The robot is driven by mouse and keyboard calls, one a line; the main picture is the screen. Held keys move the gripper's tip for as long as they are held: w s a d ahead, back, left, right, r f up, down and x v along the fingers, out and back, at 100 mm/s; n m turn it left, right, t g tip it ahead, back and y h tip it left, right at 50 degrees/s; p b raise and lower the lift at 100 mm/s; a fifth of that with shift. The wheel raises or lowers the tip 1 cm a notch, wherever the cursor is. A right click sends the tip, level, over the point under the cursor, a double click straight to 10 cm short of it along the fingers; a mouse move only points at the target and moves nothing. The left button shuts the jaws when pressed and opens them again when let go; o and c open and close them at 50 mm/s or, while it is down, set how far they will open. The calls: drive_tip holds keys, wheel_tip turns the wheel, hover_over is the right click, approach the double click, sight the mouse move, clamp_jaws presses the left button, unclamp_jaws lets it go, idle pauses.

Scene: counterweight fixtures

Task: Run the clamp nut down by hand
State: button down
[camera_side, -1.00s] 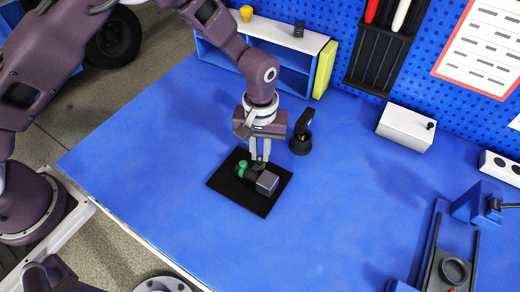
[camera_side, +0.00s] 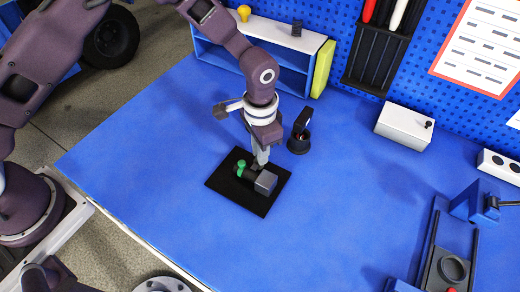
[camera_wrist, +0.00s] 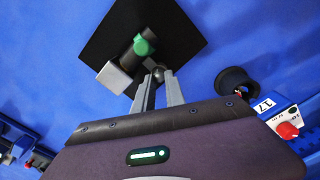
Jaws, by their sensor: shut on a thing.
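A dark fixture stands on a black square mat (camera_side: 236,193), which also shows in the wrist view (camera_wrist: 103,32). The fixture has a grey block (camera_side: 266,182) at one end and a green knob (camera_side: 241,167) near the other. In the wrist view the block (camera_wrist: 113,77) lies left of the fingers and the green knob (camera_wrist: 145,45) beyond them. My gripper (camera_side: 259,166) points down at the fixture.
A black cup-like holder (camera_side: 299,143) stands close right of my gripper, with an upright piece in it. A white box (camera_side: 404,126) and a slide fixture (camera_side: 428,255) stand farther right. A blue shelf (camera_side: 283,62) is behind.

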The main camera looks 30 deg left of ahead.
drive_tip(key=m, duration=0.5)
drive_tip(key=shift+d, duration=0.1)
drive_tip(key=shift+m, duration=0.4)
idle(0.3)
drive_tip(key=c, duration=1.6)
unclamp_jaws()
drive_tip(key=shift+c, duration=0.2)
wheel_tip(320, 180, up, 7)
drive_tip(key=shift+r, duration=0.1)
